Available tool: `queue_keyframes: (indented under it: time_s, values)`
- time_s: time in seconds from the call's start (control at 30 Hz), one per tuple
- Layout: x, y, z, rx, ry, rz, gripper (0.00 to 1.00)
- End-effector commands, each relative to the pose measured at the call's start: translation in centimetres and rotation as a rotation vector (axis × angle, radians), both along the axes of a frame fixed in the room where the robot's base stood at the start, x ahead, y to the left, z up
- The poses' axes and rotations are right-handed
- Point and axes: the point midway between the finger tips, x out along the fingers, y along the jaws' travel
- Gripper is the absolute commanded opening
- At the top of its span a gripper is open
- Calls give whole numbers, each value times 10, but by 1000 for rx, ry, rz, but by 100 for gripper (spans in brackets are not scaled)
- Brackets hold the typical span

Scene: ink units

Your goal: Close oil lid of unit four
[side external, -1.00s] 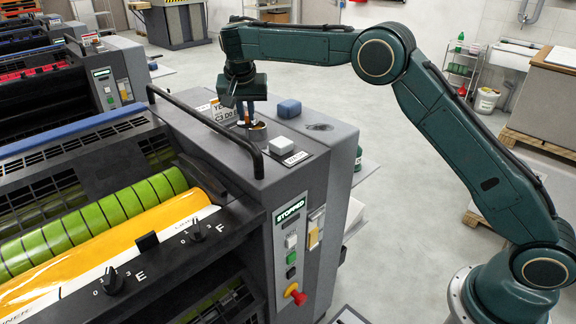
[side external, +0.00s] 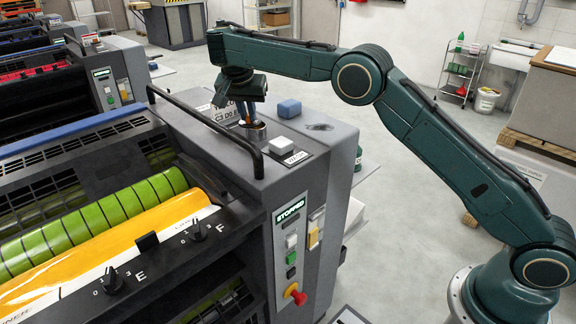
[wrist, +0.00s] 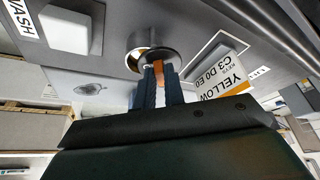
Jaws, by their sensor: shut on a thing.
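The oil cup (wrist: 133,62) of the yellow unit shows in the wrist view as a brass-coloured rim, mostly covered by a round silver lid (wrist: 158,42). In the side view the lid (side external: 254,132) is a small metal disc on the grey top of the unit. My gripper (side external: 245,120) reaches down to it from above. In the wrist view my gripper (wrist: 159,76) is shut on a small orange-brown tab (wrist: 158,68) beside the lid. A strip of the brass rim still shows at the lid's left, and I cannot tell whether the lid lies flat.
A YELLOW card (wrist: 222,75) stands close beside my gripper. A white block (side external: 281,145), a WASH label (side external: 295,158) and a blue block (side external: 289,108) are nearby on the unit top. A black handrail (side external: 205,125) runs along the near edge. A STOPPED display (side external: 290,209) is on the front.

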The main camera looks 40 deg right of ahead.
Motion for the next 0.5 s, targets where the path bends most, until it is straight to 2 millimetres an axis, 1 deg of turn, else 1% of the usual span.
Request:
queue_keyframes:
  time_s: [0.23, 0.27, 0.3, 0.33, 0.37, 0.5]
  values:
    - [0, 0, 1, 0, -3, 0, 0]
    - [0, 0, 1, 0, -3, 0, 17]
    - [0, 0, 1, 0, -3, 0, 24]
    - [0, 0, 1, 0, -3, 1, 30]
    - [0, 0, 1, 0, -3, 1, 33]
    - [0, 0, 1, 0, -1, 0, 33]
